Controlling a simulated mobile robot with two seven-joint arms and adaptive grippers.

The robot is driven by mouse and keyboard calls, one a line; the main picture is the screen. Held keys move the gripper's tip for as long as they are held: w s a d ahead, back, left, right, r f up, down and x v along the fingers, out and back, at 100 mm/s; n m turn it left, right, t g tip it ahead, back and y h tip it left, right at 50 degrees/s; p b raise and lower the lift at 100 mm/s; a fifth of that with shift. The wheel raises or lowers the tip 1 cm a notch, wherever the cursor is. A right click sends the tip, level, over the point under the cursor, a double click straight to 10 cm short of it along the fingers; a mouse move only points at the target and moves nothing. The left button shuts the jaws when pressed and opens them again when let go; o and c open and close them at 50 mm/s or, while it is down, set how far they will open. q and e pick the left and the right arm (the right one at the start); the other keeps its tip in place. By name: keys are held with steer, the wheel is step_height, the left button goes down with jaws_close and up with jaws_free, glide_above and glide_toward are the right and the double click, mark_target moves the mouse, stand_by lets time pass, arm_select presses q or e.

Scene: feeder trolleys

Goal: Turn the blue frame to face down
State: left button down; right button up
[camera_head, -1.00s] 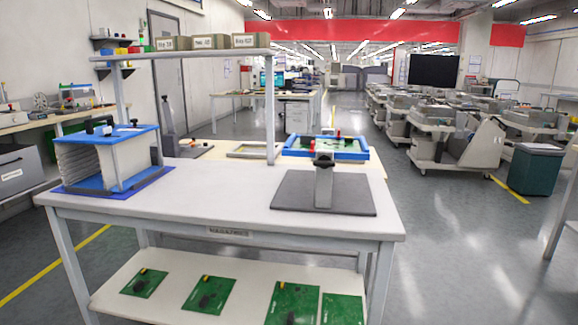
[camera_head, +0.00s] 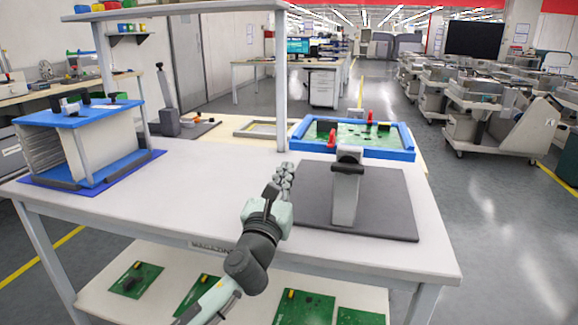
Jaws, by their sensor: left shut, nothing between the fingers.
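The blue frame (camera_head: 398,156) is held on top of a grey stand (camera_head: 345,200) on the white table. A green circuit board (camera_head: 360,133) lies inside the frame, with red clamps and dark parts on its upward side. The frame looks roughly level. My left gripper (camera_head: 283,170) is shut and empty, to the left of the stand and just lower left of the frame's near corner, apart from the frame in the picture. My right gripper is out of view.
A blue-topped magazine rack (camera_head: 85,140) stands at the table's left on a blue mat. The dark base plate (camera_head: 395,205) surrounds the stand's foot. A shelf post (camera_head: 281,80) rises behind the gripper. Green boards (camera_head: 303,308) lie on the lower shelf. The table's middle (camera_head: 200,190) is clear.

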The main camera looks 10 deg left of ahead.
arm_select(q)
steer(key=x, duration=0.8)
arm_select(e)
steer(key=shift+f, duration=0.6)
arm_select(q)
steer(key=shift+w, duration=0.15)
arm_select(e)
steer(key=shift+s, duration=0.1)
